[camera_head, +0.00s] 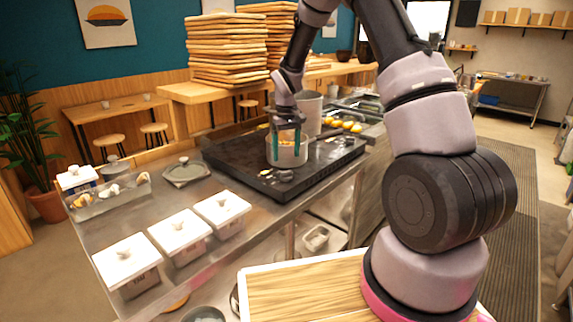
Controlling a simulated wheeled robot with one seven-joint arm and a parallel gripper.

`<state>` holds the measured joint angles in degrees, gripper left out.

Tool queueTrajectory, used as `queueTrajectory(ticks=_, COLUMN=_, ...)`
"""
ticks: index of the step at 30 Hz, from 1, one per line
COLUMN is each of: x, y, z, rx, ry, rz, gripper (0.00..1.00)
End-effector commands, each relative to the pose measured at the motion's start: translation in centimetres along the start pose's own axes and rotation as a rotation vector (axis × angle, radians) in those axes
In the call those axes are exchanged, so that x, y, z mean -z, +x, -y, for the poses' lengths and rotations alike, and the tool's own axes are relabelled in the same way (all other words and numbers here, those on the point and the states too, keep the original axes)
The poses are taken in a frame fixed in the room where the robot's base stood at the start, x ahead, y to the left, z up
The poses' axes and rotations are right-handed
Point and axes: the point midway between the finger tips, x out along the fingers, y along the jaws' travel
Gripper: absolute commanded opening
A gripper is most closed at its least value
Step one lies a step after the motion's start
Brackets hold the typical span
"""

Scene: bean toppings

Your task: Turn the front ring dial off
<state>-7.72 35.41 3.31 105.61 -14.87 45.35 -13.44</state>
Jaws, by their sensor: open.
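A black hob (232,166) sits on the steel counter. Dials (285,177) show small at its near edge, in front of a metal pot; which one is the front ring's, and its setting, cannot be told. The pot (287,156) stands upright on the near part of the hob. My gripper (287,143) points down at the pot's mouth, behind the dials in the picture. Its greenish fingers are apart and nothing shows between them. Whether they touch the pot cannot be told.
A taller pot (310,113) stands behind. Three white lidded containers (178,234) line the counter's front left, near a metal lid (187,171) and a tray of toppings (108,194). Yellow food (347,126) lies at the back right. A wooden board (295,290) is in the foreground.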

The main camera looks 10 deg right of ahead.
Motion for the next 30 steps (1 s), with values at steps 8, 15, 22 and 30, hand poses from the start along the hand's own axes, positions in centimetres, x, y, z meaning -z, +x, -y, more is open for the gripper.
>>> queueTrajectory(ticks=8, x=0.1, y=-4.1, z=0.0, rx=0.0, ry=0.0, rz=-0.002, gripper=0.82)
queueTrajectory(ticks=15, x=0.0, y=-4.6, z=0.0, rx=0.0, ry=0.0, rz=0.0, gripper=0.82)
queueTrajectory(ticks=22, x=-0.1, y=-5.2, z=-0.1, rx=0.0, ry=0.007, rz=-0.008, gripper=0.82)
queueTrajectory(ticks=30, x=-4.3, y=-14.3, z=-0.9, rx=0.015, ry=0.124, rz=-0.125, gripper=0.82)
